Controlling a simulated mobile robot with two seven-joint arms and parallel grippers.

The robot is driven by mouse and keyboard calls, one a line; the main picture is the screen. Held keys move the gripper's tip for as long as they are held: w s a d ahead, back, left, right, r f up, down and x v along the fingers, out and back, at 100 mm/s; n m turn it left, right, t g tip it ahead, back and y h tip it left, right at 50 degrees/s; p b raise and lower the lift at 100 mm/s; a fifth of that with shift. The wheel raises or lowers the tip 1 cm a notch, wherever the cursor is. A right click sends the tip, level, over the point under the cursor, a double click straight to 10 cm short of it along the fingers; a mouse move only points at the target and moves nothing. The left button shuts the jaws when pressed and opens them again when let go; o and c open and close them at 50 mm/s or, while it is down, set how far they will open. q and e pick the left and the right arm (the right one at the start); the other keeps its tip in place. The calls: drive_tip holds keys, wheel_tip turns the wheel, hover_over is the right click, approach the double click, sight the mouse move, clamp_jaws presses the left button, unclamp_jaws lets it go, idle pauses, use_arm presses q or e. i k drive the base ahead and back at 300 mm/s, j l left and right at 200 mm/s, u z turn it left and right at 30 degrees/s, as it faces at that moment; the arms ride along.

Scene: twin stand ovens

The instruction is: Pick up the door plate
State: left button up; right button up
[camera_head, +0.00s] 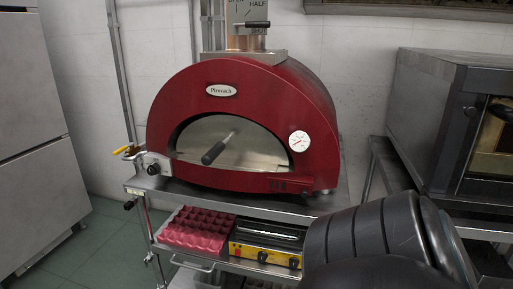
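The door plate (255,151) is a grey metal half-round plate with a black bar handle (218,148) sticking out towards me. It stands in the arched mouth of the red oven (316,123). The plate fills most of the opening, with a dark gap along the arch above it. Neither of my grippers shows, and nothing touches the plate or its handle.
The oven stands on a metal stand (231,202). A lower shelf bears a pink egg-tray-like piece (196,230) and a yellow appliance (265,256). A second oven (453,130) stands at right. My black arm link covers the lower right. Space before the plate looks clear.

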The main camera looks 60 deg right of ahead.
sight(226, 140)
drive_tip(key=z, duration=1.85)
drive_tip(key=i+j, duration=0.5)
drive_tip(key=i, duration=0.25)
drive_tip(key=z, duration=0.05)
